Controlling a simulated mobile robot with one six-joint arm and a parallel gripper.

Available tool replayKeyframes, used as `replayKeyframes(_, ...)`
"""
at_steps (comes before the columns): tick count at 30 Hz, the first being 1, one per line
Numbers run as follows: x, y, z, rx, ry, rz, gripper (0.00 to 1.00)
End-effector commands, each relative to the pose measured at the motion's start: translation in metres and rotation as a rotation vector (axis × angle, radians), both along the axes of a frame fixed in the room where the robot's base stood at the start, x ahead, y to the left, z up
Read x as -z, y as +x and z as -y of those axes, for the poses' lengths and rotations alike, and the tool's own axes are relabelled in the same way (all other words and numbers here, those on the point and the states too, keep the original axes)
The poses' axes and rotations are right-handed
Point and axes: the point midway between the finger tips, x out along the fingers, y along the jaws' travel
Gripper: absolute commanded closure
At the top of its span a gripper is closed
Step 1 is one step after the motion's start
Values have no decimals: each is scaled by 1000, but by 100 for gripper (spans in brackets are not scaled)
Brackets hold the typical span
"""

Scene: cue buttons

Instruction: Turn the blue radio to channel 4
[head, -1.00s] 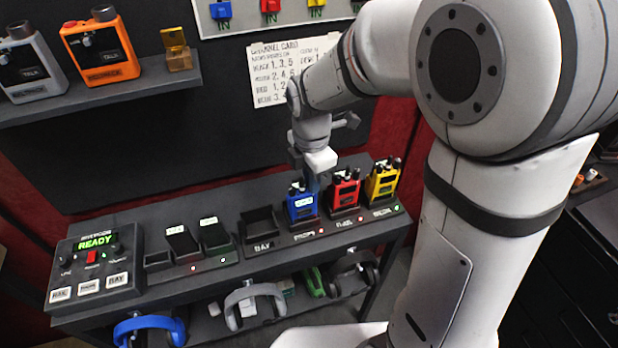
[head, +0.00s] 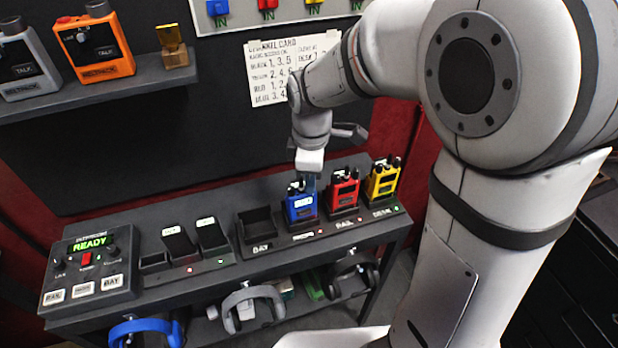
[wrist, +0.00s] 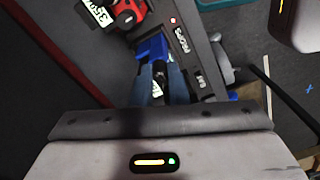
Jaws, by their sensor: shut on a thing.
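The blue radio (head: 300,205) stands upright in the cradle labelled PROPS on the dark shelf, left of the red radio (head: 343,189). My gripper (head: 308,178) reaches down onto its top from above. In the wrist view the gripper fingers (wrist: 160,85) are shut at the top of the blue radio (wrist: 152,46), around what looks like its knob. The knob itself is hidden between the fingers, and the channel number on the radio's small display is too small to read.
A yellow radio (head: 382,180) stands right of the red one. An empty bay cradle (head: 258,228) is to the left. The READY console (head: 90,262) sits at the far left. A channel card (head: 275,75) hangs on the wall. Headsets (head: 245,308) hang below.

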Motion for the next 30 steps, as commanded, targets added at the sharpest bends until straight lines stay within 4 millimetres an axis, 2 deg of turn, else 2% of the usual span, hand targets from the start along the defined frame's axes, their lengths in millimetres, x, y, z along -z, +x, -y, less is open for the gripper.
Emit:
replayKeyframes(18, 0, -1, 0, 44, -1, -2, 100)
replayKeyframes(19, 0, -1, 0, 44, -1, -2, 84)
replayKeyframes(26, 0, 0, -1, 43, -1, -1, 65)
replayKeyframes(30, 0, 0, -1, 43, -1, 0, 64)
